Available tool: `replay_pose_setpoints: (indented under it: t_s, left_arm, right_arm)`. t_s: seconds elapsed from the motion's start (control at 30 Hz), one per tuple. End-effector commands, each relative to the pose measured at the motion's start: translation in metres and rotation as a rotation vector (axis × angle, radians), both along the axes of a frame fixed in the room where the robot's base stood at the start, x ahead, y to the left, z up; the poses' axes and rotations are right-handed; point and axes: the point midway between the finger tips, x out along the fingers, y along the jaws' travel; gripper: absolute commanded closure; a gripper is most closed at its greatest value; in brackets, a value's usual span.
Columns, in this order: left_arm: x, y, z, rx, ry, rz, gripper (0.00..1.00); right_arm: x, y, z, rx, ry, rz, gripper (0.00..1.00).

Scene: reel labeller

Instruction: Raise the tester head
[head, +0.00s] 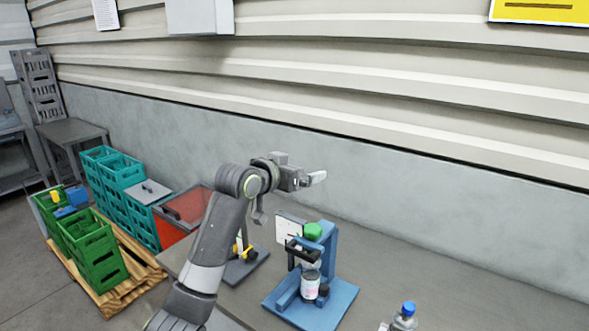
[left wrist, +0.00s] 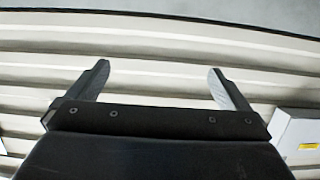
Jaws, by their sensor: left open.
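The tester is a blue stand (head: 325,258) on a blue base plate on the bench, with a green cap-like part (head: 312,231) on top. A dark bracket (head: 302,250), which may be the tester head, sits at the front of the column, above a small labelled bottle (head: 310,285). My left gripper (head: 318,177) is in the air above and behind the tester, pointing right, apart from it. In the left wrist view my gripper (left wrist: 158,66) is open with nothing between its fingers. My right gripper is not in view.
A blue-capped bottle (head: 404,318) stands at the bench's front right. A dark fixture with yellow parts (head: 246,258) sits left of the tester, partly behind my arm. Teal crates (head: 120,185) and green crates (head: 93,245) stand at left. The bench right of the tester is mostly clear.

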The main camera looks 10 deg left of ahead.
Motion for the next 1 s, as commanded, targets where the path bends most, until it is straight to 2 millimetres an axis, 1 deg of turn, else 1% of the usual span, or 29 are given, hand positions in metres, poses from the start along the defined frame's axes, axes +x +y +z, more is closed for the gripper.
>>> replay_pose_setpoints:
  t_s: [0.17,0.57,0.67,0.77,0.83,1.0]
  left_arm:
    - [-0.004,0.002,0.005,0.0,0.0,0.0,0.0]
    - [-0.005,0.002,0.005,0.0,0.0,0.0,0.0]
    - [-0.008,0.003,0.005,0.0,-0.001,0.0,0.0]
    - [-0.015,0.006,0.007,0.0,-0.002,0.0,0.0]
    - [-0.024,0.01,0.008,0.001,-0.003,0.0,0.0]
    - [-0.052,0.02,0.016,0.003,-0.005,0.001,0.0]
  right_arm:
    - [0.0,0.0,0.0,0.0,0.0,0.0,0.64]
    - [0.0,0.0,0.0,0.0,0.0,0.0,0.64]
    - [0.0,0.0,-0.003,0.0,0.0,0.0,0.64]
    - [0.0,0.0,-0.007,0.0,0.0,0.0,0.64]
    - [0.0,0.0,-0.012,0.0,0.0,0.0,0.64]
    - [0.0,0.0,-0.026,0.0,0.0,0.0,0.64]
